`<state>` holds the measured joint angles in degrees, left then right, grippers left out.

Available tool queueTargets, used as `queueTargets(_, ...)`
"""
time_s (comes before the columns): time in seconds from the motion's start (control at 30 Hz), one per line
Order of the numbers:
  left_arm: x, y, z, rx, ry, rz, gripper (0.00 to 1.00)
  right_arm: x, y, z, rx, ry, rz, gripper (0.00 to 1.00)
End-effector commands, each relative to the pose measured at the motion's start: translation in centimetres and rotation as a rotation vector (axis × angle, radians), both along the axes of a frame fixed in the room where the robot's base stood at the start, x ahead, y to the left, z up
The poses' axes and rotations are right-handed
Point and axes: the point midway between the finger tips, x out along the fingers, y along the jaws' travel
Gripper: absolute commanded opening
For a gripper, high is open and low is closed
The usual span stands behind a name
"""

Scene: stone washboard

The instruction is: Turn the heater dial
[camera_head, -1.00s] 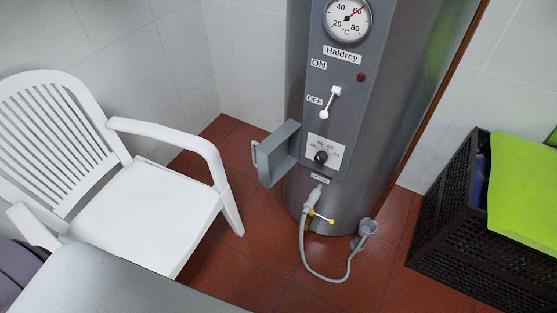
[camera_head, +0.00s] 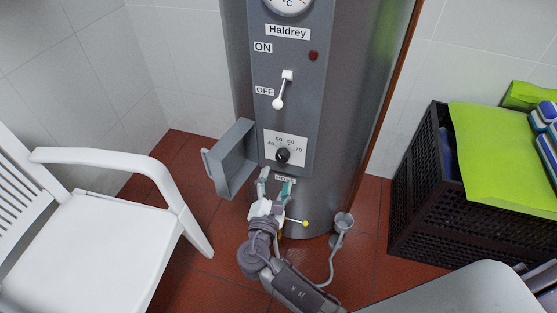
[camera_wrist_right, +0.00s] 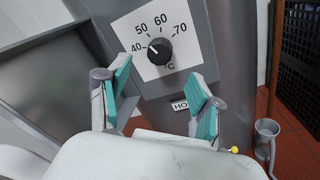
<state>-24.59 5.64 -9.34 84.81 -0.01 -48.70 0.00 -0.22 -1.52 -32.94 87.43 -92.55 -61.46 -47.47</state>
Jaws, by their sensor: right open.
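The heater dial is a black knob (camera_head: 283,156) on a white plate marked 40 to 70, low on the grey heater (camera_head: 345,100). In the right wrist view the knob (camera_wrist_right: 160,51) shows above and between my fingers, its white mark toward 40. My right gripper (camera_head: 275,180) is open and just below the dial in the head view; its teal-padded fingers (camera_wrist_right: 162,90) are spread, empty and apart from the knob. A white ON/OFF lever (camera_head: 283,90) above points down toward OFF. My left gripper is not in view.
A grey open door flap (camera_head: 232,158) juts out left of the dial. A yellow-tipped valve handle (camera_head: 304,223) and a grey funnel with a hose (camera_head: 344,221) are below right. A white chair (camera_head: 90,240) stands left, a black crate (camera_head: 420,210) right.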

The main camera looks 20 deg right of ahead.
Motion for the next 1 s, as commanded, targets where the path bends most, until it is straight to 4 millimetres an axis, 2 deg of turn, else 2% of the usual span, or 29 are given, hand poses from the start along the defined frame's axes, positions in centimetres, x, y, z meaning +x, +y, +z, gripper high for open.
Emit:
queueTargets(0.1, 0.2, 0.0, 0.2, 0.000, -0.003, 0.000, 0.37, 2.4, -1.3, 0.0, -0.001, -0.002, -0.001, 0.65)
queueTargets(0.33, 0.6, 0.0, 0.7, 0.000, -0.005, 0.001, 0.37, 5.6, -3.0, -0.1, -0.001, 0.000, 0.001, 0.65)
queueTargets(0.5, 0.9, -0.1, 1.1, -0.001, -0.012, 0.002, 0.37, 6.6, -3.6, -0.1, 0.002, 0.001, 0.001, 0.65)
queueTargets(0.8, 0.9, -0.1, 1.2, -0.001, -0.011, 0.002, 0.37, 6.7, -3.6, -0.1, 0.002, 0.001, 0.001, 0.65)
queueTargets(1.0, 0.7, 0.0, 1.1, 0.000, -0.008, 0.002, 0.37, 6.7, -3.6, -0.1, 0.002, 0.001, 0.001, 0.32)
